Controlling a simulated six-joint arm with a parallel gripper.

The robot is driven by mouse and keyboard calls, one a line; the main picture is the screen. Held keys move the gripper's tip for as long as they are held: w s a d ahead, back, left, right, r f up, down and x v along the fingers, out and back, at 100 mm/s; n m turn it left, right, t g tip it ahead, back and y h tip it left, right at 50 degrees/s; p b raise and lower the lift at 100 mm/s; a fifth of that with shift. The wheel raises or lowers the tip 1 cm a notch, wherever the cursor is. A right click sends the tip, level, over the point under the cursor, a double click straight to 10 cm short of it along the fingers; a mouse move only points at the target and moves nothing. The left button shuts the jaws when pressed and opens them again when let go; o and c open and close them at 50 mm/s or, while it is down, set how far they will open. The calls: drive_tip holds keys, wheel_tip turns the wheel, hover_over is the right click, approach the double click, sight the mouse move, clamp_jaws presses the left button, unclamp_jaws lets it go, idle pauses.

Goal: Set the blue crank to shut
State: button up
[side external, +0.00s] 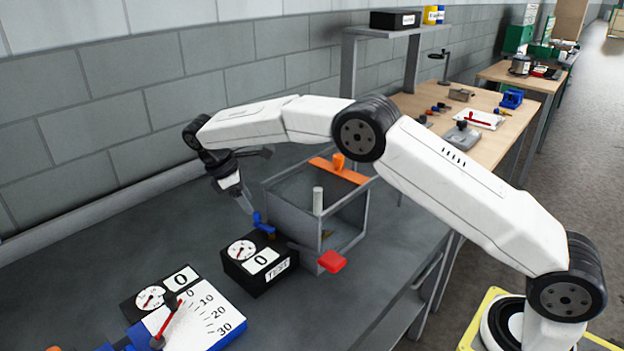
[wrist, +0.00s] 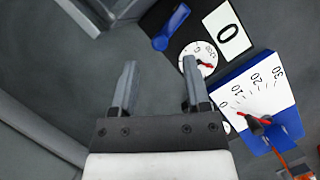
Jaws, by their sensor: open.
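The blue crank (side external: 263,224) stands at the back edge of a black box (side external: 262,277) that carries a round dial, a "0" plate and the word TEST. In the wrist view the blue crank (wrist: 172,27) lies slantwise near the top, beyond the fingertips. My gripper (side external: 246,205) is open and empty, pointing down, just behind and left of the crank in the side view. In the wrist view my gripper (wrist: 158,75) shows its two fingers apart with bare grey bench between them. I cannot see it touching the crank.
A grey open-framed box (side external: 290,220) with an orange bar (side external: 340,170) and a red handle (side external: 332,261) stands right of the black box. A blue-and-white scale box (side external: 212,316) with a red pointer stands at front left. The bench behind is clear.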

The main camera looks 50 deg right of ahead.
sight(255, 213)
drive_tip(key=shift+x, duration=2.35)
drive_tip(key=shift+r, duration=0.1)
clamp_jaws()
